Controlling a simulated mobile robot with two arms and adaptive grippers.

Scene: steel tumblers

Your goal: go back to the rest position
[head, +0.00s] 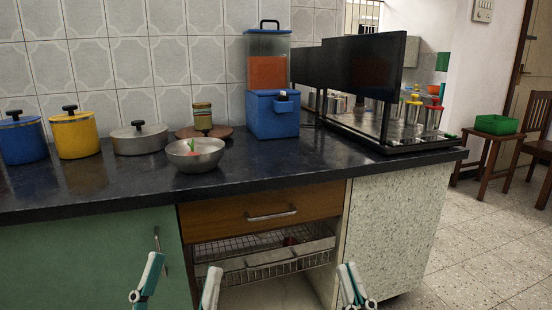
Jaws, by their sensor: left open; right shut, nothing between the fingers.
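My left gripper (184,266) shows at the bottom edge, left of centre, with its two teal and white fingers spread wide and nothing between them. My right gripper (347,268) shows at the bottom edge, right of centre, with its fingers together and empty. Both appear lower than the countertop (300,172) in the picture, in front of the cabinets. Only the finger parts show; the rest of both arms is out of view. Steel tumblers (433,116) stand on a black rack (400,142) at the counter's right end.
A steel bowl (205,160) with something red and green inside stands near the counter's front. Lidded pots (75,137) and a blue dispenser (272,118) stand behind. Below are a closed wooden drawer (225,217) and an open bay with wire baskets (265,265).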

